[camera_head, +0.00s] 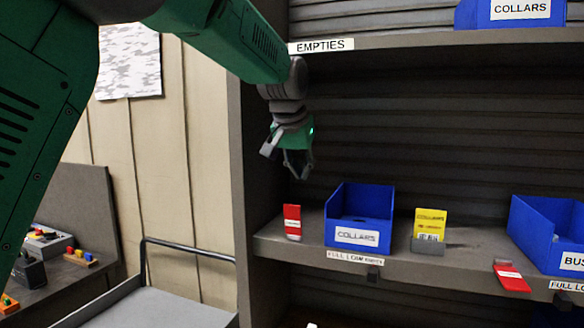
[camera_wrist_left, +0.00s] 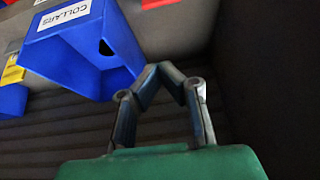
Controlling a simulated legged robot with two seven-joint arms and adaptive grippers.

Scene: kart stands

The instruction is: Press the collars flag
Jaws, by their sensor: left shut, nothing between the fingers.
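A red flag (camera_head: 292,222) with a white label stands upright on the shelf, just left of the blue collars bin (camera_head: 345,215). Part of the flag shows at the top of the left wrist view (camera_wrist_left: 155,4). The bin also shows there, upside down, at upper left (camera_wrist_left: 70,50). My left gripper (camera_head: 298,172) hangs above and behind the flag, near the shelf's left wall. It is shut and empty, its fingertips meeting in the left wrist view (camera_wrist_left: 168,70), apart from flag and bin. My right gripper is in neither view.
A yellow card (camera_head: 430,222) stands right of the collars bin. Farther right are a tipped-down red flag (camera_head: 511,277) and another blue bin (camera_head: 548,235). An upper shelf (camera_head: 400,42) overhangs. A grey cart (camera_head: 160,305) stands at lower left.

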